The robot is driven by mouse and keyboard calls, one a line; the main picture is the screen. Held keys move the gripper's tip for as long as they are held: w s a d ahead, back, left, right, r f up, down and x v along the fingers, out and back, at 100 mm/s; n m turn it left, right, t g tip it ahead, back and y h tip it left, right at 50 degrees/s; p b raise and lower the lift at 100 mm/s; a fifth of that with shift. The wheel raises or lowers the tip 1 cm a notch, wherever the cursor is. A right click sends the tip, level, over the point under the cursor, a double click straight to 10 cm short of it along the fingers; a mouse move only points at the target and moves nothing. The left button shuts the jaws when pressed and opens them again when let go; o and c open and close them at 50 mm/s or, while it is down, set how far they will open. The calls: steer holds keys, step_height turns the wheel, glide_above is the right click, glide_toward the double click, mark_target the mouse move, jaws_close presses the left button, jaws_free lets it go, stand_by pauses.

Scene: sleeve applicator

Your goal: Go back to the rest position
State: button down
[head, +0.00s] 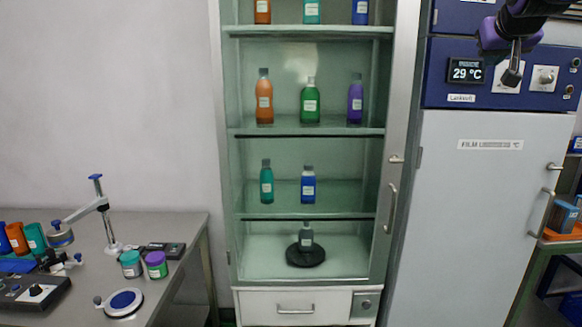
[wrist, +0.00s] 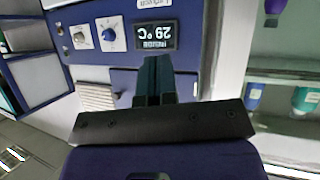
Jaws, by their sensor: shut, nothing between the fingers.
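My gripper (head: 513,68) hangs at the upper right of the head view, in front of the blue control panel of a tall grey cabinet. In the wrist view my gripper (wrist: 154,80) has its two dark fingers together with nothing between them. It points toward the panel with the 29 °C display (wrist: 155,36). My arm comes in from the top right corner of the head view. No task object is in my gripper.
A glass-fronted cabinet (head: 230,180) with several bottles on shelves stands in the middle. A grey bench (head: 185,228) with jars and instruments is at the left. The grey cabinet door (head: 480,220) has handles on its right. An orange tray (head: 562,236) sits at the far right.

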steer(key=s+a+f+n+g+y, duration=0.1)
steer(key=s+a+f+g, duration=0.1)
steer(key=s+a+f, duration=0.2)
steer(key=s+a+f+g+y, duration=0.2)
steer(key=s+a+f, duration=0.3)
steer(key=s+f, duration=0.6)
steer(key=s+a+f+n+g+y, duration=0.1)
steer(key=s+a+f, duration=0.4)
steer(key=s, duration=1)
step_height(320, 180, down, 4)
steer(key=shift+s+r+n+g, duration=0.25)
steer(key=shift+s+n+g, duration=0.1)
steer(key=shift+g, duration=0.35)
